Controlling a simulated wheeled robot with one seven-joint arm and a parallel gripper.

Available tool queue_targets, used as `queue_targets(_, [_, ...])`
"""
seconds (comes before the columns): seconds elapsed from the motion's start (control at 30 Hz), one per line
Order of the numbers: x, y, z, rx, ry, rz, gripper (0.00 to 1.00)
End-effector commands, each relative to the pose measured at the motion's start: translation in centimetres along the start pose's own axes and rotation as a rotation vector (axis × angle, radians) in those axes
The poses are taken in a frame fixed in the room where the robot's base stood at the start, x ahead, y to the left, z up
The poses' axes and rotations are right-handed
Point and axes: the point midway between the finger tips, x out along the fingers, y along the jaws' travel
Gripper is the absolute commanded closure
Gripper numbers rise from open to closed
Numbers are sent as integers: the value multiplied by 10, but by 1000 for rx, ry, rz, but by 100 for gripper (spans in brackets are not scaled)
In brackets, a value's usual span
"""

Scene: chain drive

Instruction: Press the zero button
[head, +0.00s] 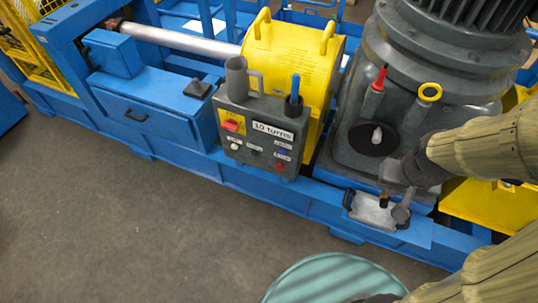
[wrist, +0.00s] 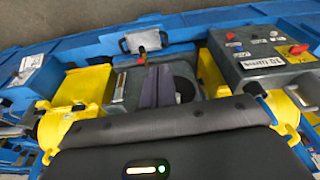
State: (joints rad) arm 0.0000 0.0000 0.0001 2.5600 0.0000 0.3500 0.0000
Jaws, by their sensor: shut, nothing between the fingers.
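The grey control box (head: 262,122) stands on the blue frame, left of centre in the head view. Its face has a red switch on a yellow plate (head: 232,125), a white button (head: 235,146), a blue button (head: 281,150) and a red button (head: 279,166). The small labels are too blurred to read surely, so I cannot tell which is the zero button. The box also shows in the wrist view (wrist: 225,62), upside down at the right. My gripper (head: 393,176) is shut and empty, well right of the box; its fingers (wrist: 158,75) point toward a small tray.
A grey mug (head: 237,78) and blue-handled tool (head: 294,88) stand at the box's top. The large grey motor (head: 435,60) is behind my gripper. The floor in front is clear, apart from a teal round object (head: 330,280).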

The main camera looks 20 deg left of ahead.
Motion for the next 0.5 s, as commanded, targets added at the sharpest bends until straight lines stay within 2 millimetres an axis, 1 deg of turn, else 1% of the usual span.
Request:
queue_targets(0.37, [0,0,0,-1,1,0,100])
queue_targets(0.47, [8,-3,-4,-24,11,-2,100])
queue_targets(0.5, [14,-6,-7,-44,20,-5,100])
